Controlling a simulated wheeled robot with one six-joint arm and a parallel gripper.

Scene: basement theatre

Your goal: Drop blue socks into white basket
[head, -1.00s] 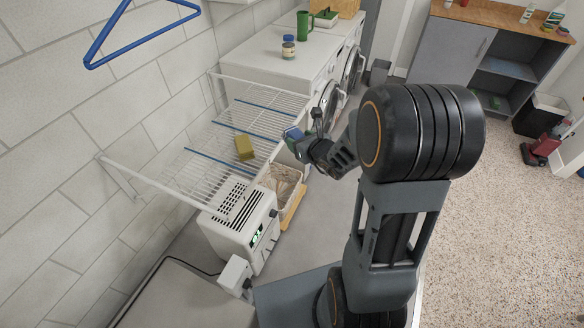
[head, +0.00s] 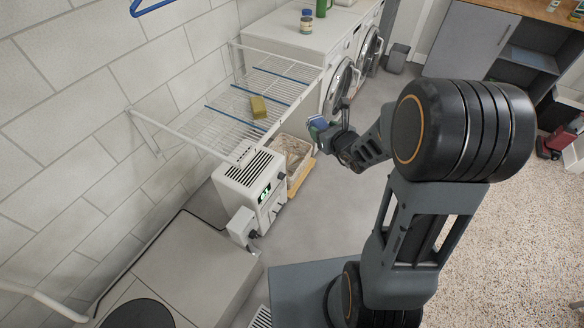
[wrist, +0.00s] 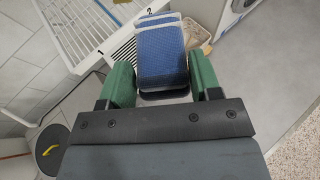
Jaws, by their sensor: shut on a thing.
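My gripper (head: 325,132) is shut on the blue socks (wrist: 160,52), a folded blue bundle with pale stripes at its far end. In the wrist view the bundle sits between the two green fingers. In the head view only a small blue patch of the socks (head: 317,123) shows at the fingertips. A whitish bin (head: 280,143) with a pale lining and a yellowish front edge stands on the floor below and left of my gripper. It may be the white basket. In the wrist view the bin (wrist: 191,24) is partly hidden behind the socks.
A white wire drying rack (head: 228,128) on the wall holds a yellow sponge-like block (head: 258,107). A white box-shaped appliance (head: 240,180) with a green display stands in front of the bin. White washing machines (head: 290,38) stand behind.

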